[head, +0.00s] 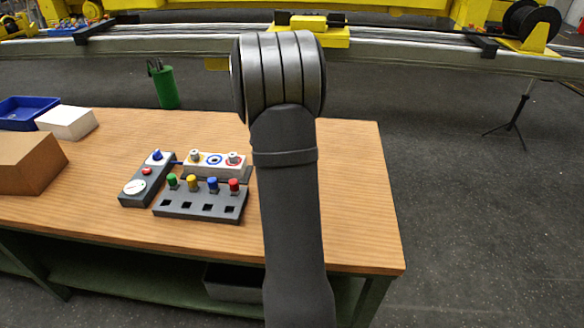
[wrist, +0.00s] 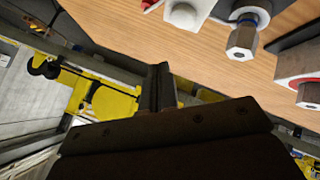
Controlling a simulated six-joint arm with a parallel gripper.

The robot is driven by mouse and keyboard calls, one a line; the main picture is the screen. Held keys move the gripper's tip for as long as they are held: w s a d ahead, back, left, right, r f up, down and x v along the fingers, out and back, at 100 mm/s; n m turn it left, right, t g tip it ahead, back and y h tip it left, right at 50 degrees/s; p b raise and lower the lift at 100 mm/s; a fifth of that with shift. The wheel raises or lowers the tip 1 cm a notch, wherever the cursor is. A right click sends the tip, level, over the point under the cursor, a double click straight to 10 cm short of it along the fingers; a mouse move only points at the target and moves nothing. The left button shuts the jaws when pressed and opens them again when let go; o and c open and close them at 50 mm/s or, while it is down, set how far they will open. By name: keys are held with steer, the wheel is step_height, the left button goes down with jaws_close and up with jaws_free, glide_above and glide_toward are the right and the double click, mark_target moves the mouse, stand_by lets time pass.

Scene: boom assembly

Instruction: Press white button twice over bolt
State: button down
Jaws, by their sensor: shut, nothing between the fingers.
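In the head view a pale block (head: 204,164) carries two silver bolt-like posts, the left one (head: 195,155) and the right one (head: 233,158) over a red ring, with a blue ring between them. Left of it, a dark grey control box (head: 135,199) has a blue knob, a red button and a round white dial or button (head: 133,187). My gripper (wrist: 161,85) is shut and empty in the wrist view, apart from the fixtures. That view shows a silver hex bolt (wrist: 241,42) with a blue part and another (wrist: 308,93) by a red ring. My arm hides the gripper in the head view.
A dark holder (head: 202,207) with green, yellow, blue and red pegs stands in front of the block. A brown box (head: 28,163), white box (head: 68,122) and blue tray (head: 28,112) are at left. The table's right side (head: 355,190) is clear.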

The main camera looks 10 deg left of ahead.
steer(key=shift+f, duration=1.95)
stand_by(0.6)
steer(key=shift+f, duration=0.4)
steer(key=shift+f, duration=0.5)
stand_by(0.5)
stand_by(0.3)
steer(key=shift+r, duration=0.95)
steer(key=shift+r, duration=2.5)
